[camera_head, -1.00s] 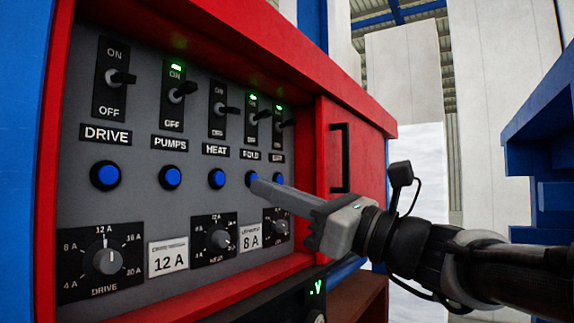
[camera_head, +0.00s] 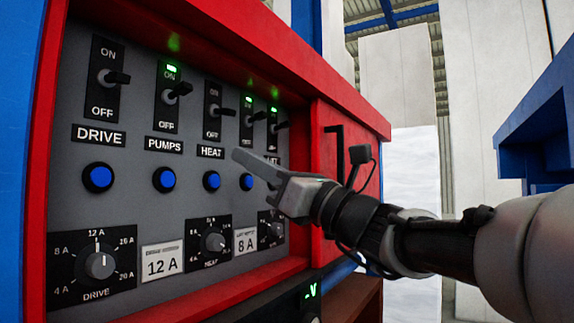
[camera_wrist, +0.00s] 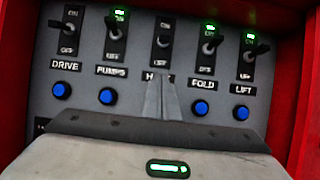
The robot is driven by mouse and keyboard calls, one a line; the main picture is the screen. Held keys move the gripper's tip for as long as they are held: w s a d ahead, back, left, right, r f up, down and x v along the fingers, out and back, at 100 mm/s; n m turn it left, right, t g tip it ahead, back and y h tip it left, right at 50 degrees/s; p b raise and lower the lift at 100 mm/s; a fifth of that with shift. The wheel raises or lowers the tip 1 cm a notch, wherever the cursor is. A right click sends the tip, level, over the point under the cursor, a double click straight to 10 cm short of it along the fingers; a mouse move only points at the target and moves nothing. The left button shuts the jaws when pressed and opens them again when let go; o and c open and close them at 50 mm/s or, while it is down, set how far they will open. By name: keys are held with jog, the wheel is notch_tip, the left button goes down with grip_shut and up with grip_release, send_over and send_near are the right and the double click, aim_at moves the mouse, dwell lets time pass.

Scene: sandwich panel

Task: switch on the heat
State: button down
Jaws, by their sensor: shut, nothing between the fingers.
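The HEAT switch (camera_head: 222,111) is a black toggle on the grey panel, third from the left, with no green light showing above it. It also shows in the wrist view (camera_wrist: 164,42), straight above my fingertips. The HEAT label (camera_head: 210,152) is readable in the head view but mostly covered by my fingers in the wrist view. My gripper (camera_head: 239,156) is shut and empty, its tip below the HEAT switch at label height and just right of the label. It hides the FOLD label in the head view. I cannot tell whether the tip touches the panel.
The DRIVE switch (camera_head: 117,77) is unlit. The PUMPS (camera_head: 180,89), FOLD (camera_wrist: 211,44) and LIFT (camera_wrist: 254,50) switches have green lights. Blue buttons (camera_head: 98,178) and dials (camera_head: 100,265) lie below. A red frame (camera_head: 215,35) juts out around the panel.

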aim_at(223, 112)
jog(key=r, duration=0.1)
jog(key=a+r+p, duration=0.1)
jog(key=r, duration=0.1)
jog(key=w+a+r, duration=0.1)
jog(key=r, duration=0.1)
jog(key=shift+w+r, duration=0.1)
jog(key=shift+r, duration=0.15)
jog(key=shift+r+p, duration=0.1)
jog(key=shift+p, duration=0.2)
